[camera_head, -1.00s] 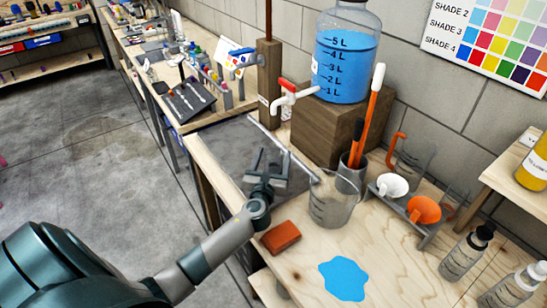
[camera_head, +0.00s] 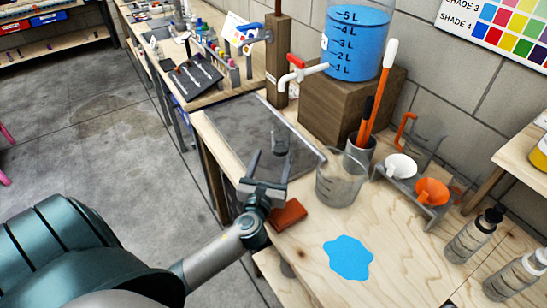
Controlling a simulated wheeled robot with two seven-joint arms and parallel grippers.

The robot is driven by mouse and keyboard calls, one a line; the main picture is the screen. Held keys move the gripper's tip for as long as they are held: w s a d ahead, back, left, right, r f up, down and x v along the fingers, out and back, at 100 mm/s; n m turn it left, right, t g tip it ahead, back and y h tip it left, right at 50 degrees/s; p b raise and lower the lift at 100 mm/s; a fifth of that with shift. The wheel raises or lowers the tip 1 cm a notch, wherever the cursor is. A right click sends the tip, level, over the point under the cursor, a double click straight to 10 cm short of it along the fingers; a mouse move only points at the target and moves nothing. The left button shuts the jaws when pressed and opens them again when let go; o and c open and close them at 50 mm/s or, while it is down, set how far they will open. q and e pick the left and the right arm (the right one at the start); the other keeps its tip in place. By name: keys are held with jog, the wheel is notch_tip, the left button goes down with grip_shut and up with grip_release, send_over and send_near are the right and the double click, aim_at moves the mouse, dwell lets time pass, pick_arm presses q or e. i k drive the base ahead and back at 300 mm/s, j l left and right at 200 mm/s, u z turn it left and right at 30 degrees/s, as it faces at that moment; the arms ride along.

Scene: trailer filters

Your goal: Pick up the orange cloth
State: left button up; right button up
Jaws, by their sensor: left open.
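The orange cloth (camera_head: 289,214) is a small folded reddish-orange block on the wooden workbench (camera_head: 308,257), near its left edge. My left gripper (camera_head: 267,160) comes in from the lower left. Its two fingers are spread and point away over the dark grey mat, with nothing seen between them. The gripper's body and wrist are beside the cloth and cover its left end. From this view I cannot tell how high the gripper is above the bench. My right gripper is not in view.
A clear beaker (camera_head: 341,181) stands just right of the cloth. A blue puddle (camera_head: 348,257) lies in front. Behind are a blue-filled jug (camera_head: 355,45) on a wooden block (camera_head: 338,108), a brush cup (camera_head: 360,150) and a funnel rack (camera_head: 432,208). The dark mat (camera_head: 238,125) is mostly clear.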

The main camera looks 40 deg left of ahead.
aim_at(280, 220)
jog(key=u, duration=0.95)
